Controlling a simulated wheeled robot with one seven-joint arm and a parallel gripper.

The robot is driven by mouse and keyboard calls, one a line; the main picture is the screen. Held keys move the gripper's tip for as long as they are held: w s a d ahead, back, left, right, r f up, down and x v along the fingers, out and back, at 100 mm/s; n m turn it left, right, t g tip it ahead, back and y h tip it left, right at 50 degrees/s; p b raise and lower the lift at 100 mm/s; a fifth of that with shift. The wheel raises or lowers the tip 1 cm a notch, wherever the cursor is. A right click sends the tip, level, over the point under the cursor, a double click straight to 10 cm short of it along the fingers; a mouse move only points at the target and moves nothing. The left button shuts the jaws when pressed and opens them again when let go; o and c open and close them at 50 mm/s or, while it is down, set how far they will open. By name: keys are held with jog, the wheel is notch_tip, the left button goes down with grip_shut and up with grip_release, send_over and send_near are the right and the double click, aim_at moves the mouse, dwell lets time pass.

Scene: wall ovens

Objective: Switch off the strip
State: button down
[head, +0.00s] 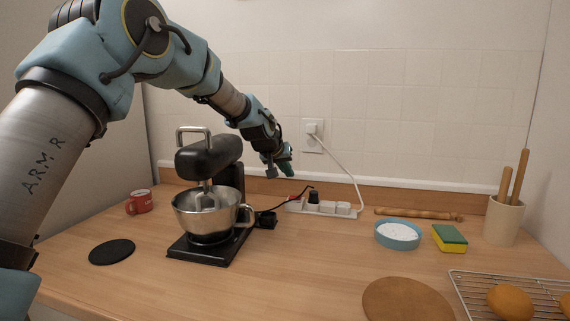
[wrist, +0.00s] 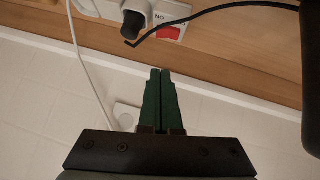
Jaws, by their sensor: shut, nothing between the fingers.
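The white power strip (head: 340,210) lies on the wooden counter near the wall, with a black plug (head: 314,197) and white plugs in it. Its red switch (head: 292,198) is at the left end. In the wrist view the red switch (wrist: 169,33) sits beside the black plug (wrist: 133,22), with dark lettering above it. My gripper (head: 289,172) is shut and empty, in the air above the strip's left end. In the wrist view its green fingertips (wrist: 160,71) point toward the switch and are apart from it.
A black stand mixer (head: 208,160) with a steel bowl stands left of the strip. Its black cord crosses near the switch. A white cord runs from the wall socket (head: 313,134). A blue dish (head: 398,236) and sponge (head: 449,238) lie to the right.

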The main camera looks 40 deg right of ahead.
aim_at(298, 195)
jog(key=p+x, duration=0.1)
jog(key=x, duration=0.3)
jog(key=shift+w+d+f, duration=0.15)
jog(key=shift+d+f, duration=0.1)
jog(key=shift+d, duration=0.05)
jog(key=shift+s+d+f+p, duration=0.15)
jog(key=shift+f+p, duration=0.3)
jog(key=shift+f, duration=0.5)
jog(key=shift+s+a+f+p, duration=0.1)
jog(key=shift+s+f+p, duration=0.25)
jog(key=shift+f, duration=0.6)
jog(key=shift+w, duration=0.1)
